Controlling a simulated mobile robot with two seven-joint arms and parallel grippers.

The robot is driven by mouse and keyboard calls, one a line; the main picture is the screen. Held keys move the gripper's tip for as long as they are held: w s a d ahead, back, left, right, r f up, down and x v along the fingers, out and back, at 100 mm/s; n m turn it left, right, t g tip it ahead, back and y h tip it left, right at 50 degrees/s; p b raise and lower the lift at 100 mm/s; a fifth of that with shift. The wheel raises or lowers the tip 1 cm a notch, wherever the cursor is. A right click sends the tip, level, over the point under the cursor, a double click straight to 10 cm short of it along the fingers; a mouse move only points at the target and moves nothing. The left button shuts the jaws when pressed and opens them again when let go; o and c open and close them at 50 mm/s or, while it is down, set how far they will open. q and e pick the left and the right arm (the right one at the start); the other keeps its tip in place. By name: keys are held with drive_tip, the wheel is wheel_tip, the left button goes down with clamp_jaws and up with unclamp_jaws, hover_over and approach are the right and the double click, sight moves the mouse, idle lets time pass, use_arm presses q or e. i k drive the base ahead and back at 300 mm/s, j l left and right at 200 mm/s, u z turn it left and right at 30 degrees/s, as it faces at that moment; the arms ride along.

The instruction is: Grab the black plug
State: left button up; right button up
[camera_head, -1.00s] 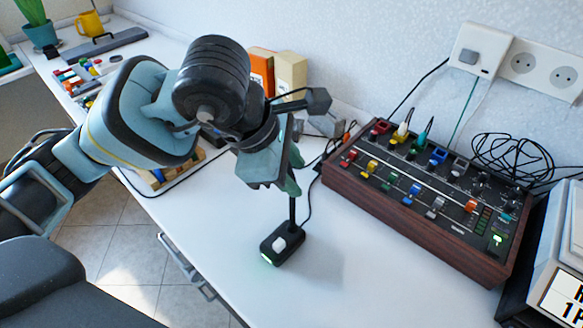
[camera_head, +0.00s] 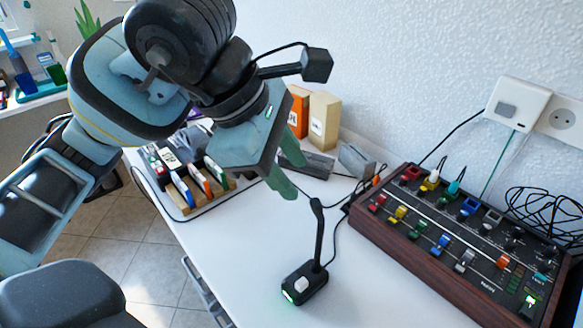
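My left gripper (camera_head: 292,178) hangs above the white desk, behind and left of the small black desk microphone (camera_head: 305,283). Its two green fingers are apart, with nothing visible between them. I cannot pick out a black plug for certain. The mixer (camera_head: 450,255) with wooden sides, right of the gripper, has a white-and-yellow plug (camera_head: 430,181) and a teal plug (camera_head: 452,190) standing in its back row. A tangle of black cable (camera_head: 545,215) lies at its back right; any plug end there is unclear. My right gripper is out of view.
A white wall socket (camera_head: 515,105) is above the mixer. Orange and cream boxes (camera_head: 323,120) stand at the back. A wooden rack (camera_head: 190,190) of coloured items is left of the gripper.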

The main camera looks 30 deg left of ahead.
sight(353, 197)
drive_tip(key=i+j+z, duration=0.1)
drive_tip(key=j+z, duration=0.3)
drive_tip(key=i+j+z, duration=0.1)
drive_tip(key=z, duration=0.3)
drive_tip(key=j, duration=0.1)
